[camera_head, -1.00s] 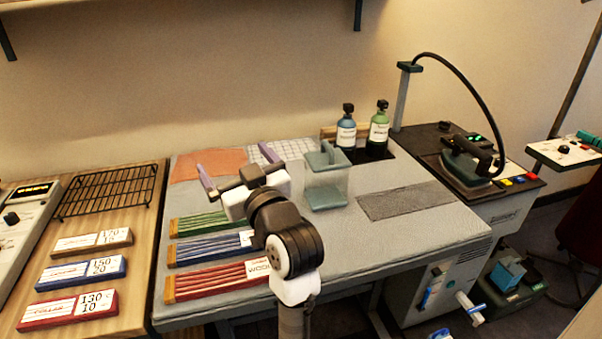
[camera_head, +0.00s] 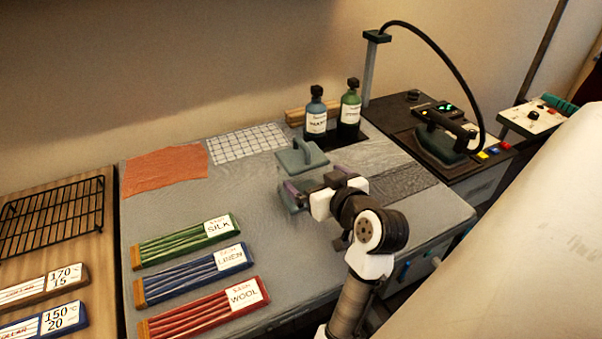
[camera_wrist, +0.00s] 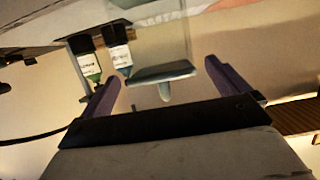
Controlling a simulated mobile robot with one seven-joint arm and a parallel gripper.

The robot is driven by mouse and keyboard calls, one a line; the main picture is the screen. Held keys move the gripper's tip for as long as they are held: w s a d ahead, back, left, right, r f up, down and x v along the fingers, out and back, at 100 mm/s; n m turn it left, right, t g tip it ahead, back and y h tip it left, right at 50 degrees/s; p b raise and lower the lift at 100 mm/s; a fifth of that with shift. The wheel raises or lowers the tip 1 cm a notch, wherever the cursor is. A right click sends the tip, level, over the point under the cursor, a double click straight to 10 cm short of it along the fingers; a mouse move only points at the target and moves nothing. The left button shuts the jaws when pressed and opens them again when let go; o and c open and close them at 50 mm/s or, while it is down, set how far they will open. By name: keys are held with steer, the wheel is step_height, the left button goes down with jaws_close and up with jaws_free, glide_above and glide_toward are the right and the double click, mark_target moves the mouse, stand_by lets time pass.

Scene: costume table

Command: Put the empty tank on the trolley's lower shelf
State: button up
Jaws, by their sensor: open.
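The tank, a clear box with a teal lid and handle (camera_head: 302,157), stands on the grey table (camera_head: 240,190). My gripper (camera_head: 315,182) is in front of it and hides part of its clear body. In the wrist view, which is upside down, the teal lid (camera_wrist: 162,74) shows between my two open purple fingers (camera_wrist: 160,80). The fingers are apart with nothing visibly held; I cannot tell whether they touch the tank. The trolley's lower shelf cannot be made out.
A blue bottle (camera_head: 316,115) and a green bottle (camera_head: 348,110) stand behind the tank. Green (camera_head: 185,241), blue (camera_head: 195,273) and red (camera_head: 205,306) striped bundles lie left. An iron (camera_head: 440,142) sits at right. A large pale surface (camera_head: 530,240) fills the right foreground.

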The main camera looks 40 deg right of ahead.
mark_target(302, 165)
steer(key=x, duration=0.3)
steer(key=p+x, duration=0.2)
steer(key=x, duration=0.2)
steer(key=shift+w+d+r+p, duration=0.1)
steer(key=shift+d+r+p, duration=0.15)
steer(key=shift+p, duration=0.15)
steer(key=shift+w+d+f, duration=0.1)
steer(key=shift+w+f, duration=0.15)
steer(key=shift+w, duration=0.2)
steer(key=c, duration=1)
steer(key=shift+o, duration=0.2)
steer(key=shift+r, duration=0.1)
